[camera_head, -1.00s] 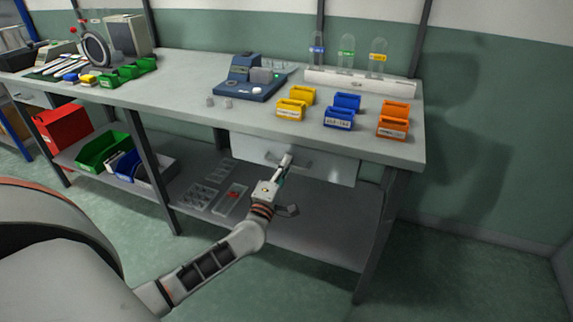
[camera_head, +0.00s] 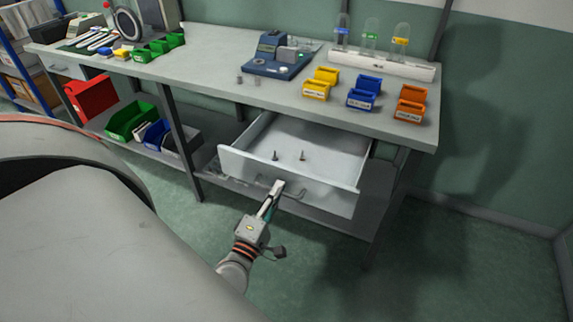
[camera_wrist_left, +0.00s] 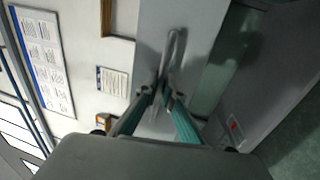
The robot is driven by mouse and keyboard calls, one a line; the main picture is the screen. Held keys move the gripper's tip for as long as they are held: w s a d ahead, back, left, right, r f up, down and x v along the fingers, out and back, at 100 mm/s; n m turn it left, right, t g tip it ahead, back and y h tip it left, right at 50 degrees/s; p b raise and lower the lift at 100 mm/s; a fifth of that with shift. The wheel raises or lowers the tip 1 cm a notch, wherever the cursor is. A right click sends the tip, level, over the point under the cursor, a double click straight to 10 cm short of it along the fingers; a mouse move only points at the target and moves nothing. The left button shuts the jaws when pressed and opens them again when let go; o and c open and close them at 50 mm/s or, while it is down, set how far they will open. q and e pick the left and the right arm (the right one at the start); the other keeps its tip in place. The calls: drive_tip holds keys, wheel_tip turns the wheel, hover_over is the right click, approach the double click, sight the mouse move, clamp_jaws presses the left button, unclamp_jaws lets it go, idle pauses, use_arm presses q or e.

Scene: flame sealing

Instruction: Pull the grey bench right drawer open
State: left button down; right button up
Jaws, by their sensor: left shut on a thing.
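The bench's right drawer (camera_head: 290,180) is grey-white and stands well out from under the grey bench top (camera_head: 205,65) in the head view. Two small dark upright things stand inside it. My left gripper (camera_head: 275,188) is at the drawer front, shut on the bar handle (camera_head: 294,193). In the left wrist view both fingers (camera_wrist_left: 162,97) close around the handle (camera_wrist_left: 175,55) near one end, with the drawer front (camera_wrist_left: 190,25) behind it. The part of the handle between the fingers is hidden. My right gripper is not in view.
Yellow, blue and orange bins (camera_head: 364,92) stand on the bench top above the drawer, near a blue device (camera_head: 277,62). A lower shelf (camera_head: 208,153) holds a red bin (camera_head: 92,97) and a green bin (camera_head: 130,120) at left. The floor (camera_head: 330,270) before the drawer is clear.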

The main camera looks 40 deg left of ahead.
use_arm(q)
drive_tip(key=r+v, duration=0.1)
drive_tip(key=v, duration=0.5)
drive_tip(key=shift+s+p, duration=0.3)
drive_tip(key=shift+p, duration=0.15)
drive_tip(key=shift+d, duration=0.1)
drive_tip(key=c, duration=2.5)
unclamp_jaws()
drive_tip(key=v, duration=1.2)
